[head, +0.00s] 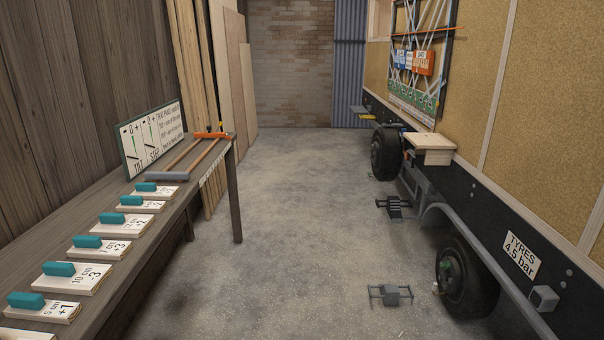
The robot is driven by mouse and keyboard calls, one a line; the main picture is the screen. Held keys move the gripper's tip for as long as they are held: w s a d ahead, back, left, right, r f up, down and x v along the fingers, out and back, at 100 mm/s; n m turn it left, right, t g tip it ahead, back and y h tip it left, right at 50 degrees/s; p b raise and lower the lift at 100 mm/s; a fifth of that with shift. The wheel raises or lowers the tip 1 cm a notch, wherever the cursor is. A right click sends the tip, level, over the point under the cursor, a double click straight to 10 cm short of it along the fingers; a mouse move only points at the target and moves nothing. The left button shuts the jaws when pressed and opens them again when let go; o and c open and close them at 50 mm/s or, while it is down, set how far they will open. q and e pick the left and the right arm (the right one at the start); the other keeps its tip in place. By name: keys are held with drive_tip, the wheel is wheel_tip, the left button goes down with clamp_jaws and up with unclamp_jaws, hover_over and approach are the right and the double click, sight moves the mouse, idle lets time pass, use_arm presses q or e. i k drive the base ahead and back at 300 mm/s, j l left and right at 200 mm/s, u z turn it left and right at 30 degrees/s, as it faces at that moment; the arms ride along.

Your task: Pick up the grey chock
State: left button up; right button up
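A grey block-like piece with a thin bar and upright post at each side (390,294) lies on the floor at the lower right, just left of the near wheel; I take it to be the grey chock. A gap of bare floor shows between it and the tyre. Its fine shape is too small to tell. Neither of my grippers shows in the head view, so nothing is seen touching it.
A darker piece with similar bars (394,208) sits farther back. The hut trailer (540,120) with its near wheel (466,276) fills the right. A bench (150,235) with teal-topped blocks (72,276) runs along the left. The floor between (285,240) is clear.

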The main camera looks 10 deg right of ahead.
sight(390, 296)
drive_tip(key=i+l, duration=0.15)
drive_tip(key=i, duration=0.35)
drive_tip(key=i+l, duration=0.15)
drive_tip(key=i, duration=0.3)
drive_tip(key=i+l, duration=0.15)
drive_tip(key=i, duration=0.35)
drive_tip(key=i+l, duration=0.2)
drive_tip(key=i, duration=0.3)
